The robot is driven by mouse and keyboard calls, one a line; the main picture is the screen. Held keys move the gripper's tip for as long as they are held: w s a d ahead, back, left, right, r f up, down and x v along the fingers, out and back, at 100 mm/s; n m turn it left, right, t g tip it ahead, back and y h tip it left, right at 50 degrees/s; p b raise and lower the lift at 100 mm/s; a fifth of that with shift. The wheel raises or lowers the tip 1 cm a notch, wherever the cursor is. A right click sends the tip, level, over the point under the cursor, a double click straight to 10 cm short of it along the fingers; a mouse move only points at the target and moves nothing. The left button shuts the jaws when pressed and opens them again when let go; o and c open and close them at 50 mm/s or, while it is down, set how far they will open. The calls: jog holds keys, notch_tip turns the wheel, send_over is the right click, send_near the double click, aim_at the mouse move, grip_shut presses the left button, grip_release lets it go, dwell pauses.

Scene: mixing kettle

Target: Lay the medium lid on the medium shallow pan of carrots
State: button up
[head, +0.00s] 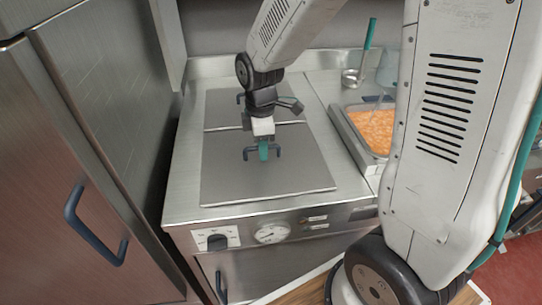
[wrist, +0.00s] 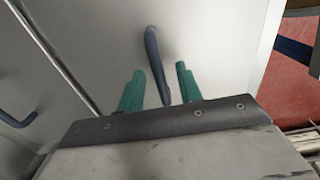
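Two flat steel lids lie on the counter, a front lid (head: 300,178) and a back lid (head: 222,108), each with a dark bar handle. Which one is the medium lid is not marked. My gripper (head: 263,152) is down at the front lid's handle (head: 276,150). In the wrist view its two green fingers (wrist: 160,86) stand on either side of that handle (wrist: 154,55), with gaps showing on both sides. The pan of carrots (head: 340,114) is uncovered at the right, its orange contents visible; my arm hides its right part.
A ladle with a green handle (head: 370,34) rests behind the pan. A steel cabinet (head: 100,110) with a handle stands close on the left. The counter front carries a knob (head: 217,242) and a dial (head: 272,233). The back lid's handle (wrist: 18,119) shows in the wrist view.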

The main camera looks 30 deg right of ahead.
grip_shut()
jog(key=shift+r, duration=2.55)
